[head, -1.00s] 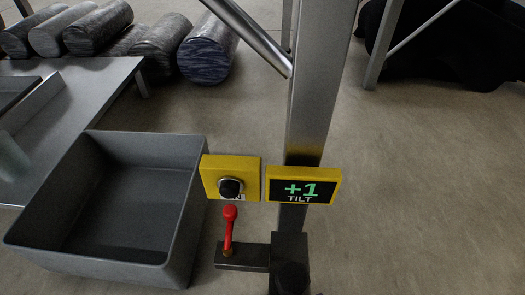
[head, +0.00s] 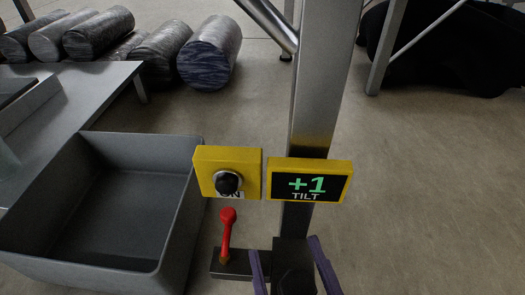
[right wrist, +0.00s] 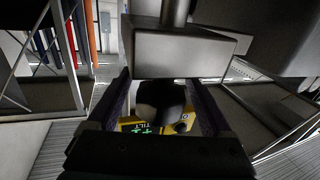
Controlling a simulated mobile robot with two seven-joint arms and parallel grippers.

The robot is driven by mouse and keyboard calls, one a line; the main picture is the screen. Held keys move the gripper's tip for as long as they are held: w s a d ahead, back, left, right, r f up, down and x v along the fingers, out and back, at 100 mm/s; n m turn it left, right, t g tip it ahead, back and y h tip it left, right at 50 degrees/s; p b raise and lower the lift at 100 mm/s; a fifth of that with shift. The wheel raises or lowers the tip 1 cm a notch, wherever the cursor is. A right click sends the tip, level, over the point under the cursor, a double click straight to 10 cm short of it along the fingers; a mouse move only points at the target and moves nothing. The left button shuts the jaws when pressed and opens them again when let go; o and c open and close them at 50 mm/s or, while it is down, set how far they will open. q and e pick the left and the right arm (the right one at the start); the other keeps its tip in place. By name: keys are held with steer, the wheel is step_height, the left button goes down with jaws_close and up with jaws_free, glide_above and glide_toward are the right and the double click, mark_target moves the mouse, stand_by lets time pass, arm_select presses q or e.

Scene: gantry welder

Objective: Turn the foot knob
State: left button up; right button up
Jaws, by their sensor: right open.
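The foot knob (head: 293,281) is a dark round knob at the bottom of the head view, at the foot of the metal post. It also shows as a dark block in the right wrist view (right wrist: 161,98). My right gripper (head: 285,246) is open, with one purple finger on each side of the knob. In the right wrist view my right gripper (right wrist: 160,92) also has the knob between its fingers; I cannot tell whether they touch it. A yellow-framed display (head: 309,182) reads +1 TILT. My left gripper is not in view.
A yellow box with a black knob (head: 228,173) is left of the display. A red-handled lever (head: 227,232) stands below it, close to my right gripper. A grey bin (head: 178,222) is at left. The upright post (head: 323,85) rises behind.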

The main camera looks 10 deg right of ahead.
steer(key=shift+c, duration=0.4)
steer(key=shift+c, duration=0.7)
jaws_close()
steer(key=shift+y, duration=0.3)
steer(key=shift+a+n+y, duration=0.1)
steer(key=shift+n+y, duration=0.6)
steer(key=shift+y, duration=0.1)
steer(key=n+y, duration=0.1)
steer(key=n+g+y, duration=0.1)
steer(key=y, duration=0.1)
steer(key=shift+a+p, duration=0.3)
steer(key=shift+s+a+n+g+y+b, duration=0.15)
steer(key=shift+n+g+y, duration=0.4)
steer(key=shift+n+y, duration=0.35)
steer(key=shift+s+a+n+g+y+b, duration=0.15)
steer(key=shift+n+g+y, duration=0.4)
steer(key=shift+y, duration=0.55)
steer(key=shift+a+n+g+y, duration=0.2)
steer(key=shift+n+g+y, duration=0.3)
steer(key=shift+n+y, duration=0.4)
